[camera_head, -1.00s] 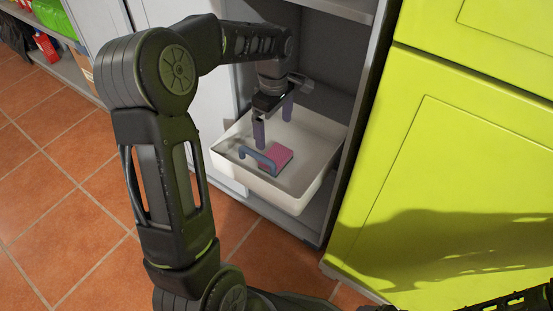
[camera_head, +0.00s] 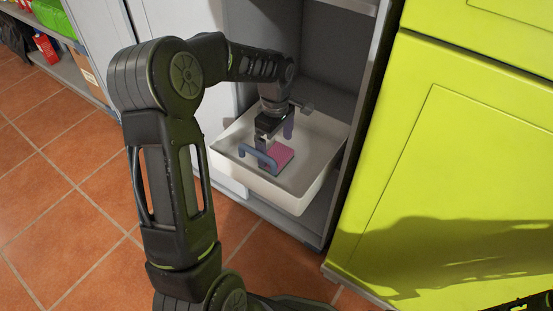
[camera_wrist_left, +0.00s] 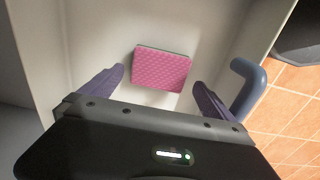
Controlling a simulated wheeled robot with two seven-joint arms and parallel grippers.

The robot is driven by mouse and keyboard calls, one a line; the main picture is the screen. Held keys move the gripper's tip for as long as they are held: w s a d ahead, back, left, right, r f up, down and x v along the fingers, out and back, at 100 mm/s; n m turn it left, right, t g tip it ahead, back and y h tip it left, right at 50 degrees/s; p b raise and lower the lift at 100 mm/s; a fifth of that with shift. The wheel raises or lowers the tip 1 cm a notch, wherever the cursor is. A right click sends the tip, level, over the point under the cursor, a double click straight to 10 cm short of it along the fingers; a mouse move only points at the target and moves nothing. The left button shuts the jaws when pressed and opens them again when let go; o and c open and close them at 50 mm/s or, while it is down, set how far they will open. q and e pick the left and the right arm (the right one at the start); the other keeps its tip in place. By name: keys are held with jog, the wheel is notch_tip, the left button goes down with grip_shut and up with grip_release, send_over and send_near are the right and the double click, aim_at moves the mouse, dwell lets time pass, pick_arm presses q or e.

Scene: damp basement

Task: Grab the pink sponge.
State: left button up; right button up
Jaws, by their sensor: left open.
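My left gripper (camera_head: 274,141) reaches down into the bin above the sponge. Its purple fingers are spread wide and empty. In the left wrist view the sponge sits ahead of the gap between the fingertips (camera_wrist_left: 160,79). My right gripper is not seen.
The bin stands in a grey cabinet (camera_head: 318,225), whose side walls and shelf above leave limited room around my left arm. A yellow-green cabinet (camera_head: 450,160) stands to the right. Shelves with boxes are at the far left. The tiled floor (camera_head: 60,200) in front is clear.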

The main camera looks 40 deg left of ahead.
aim_at(277, 155)
pick_arm(q)
notch_tip(277, 155, down, 4)
jog(key=shift+d+f+b, duration=0.15)
jog(key=shift+f+b, duration=0.05)
jog(key=shift+b, duration=0.65)
jog(key=c, duration=1.2)
jog(key=shift+o, duration=0.2)
jog(key=shift+r, duration=0.15)
notch_tip(277, 155, up, 18)
jog(key=p, duration=0.6)
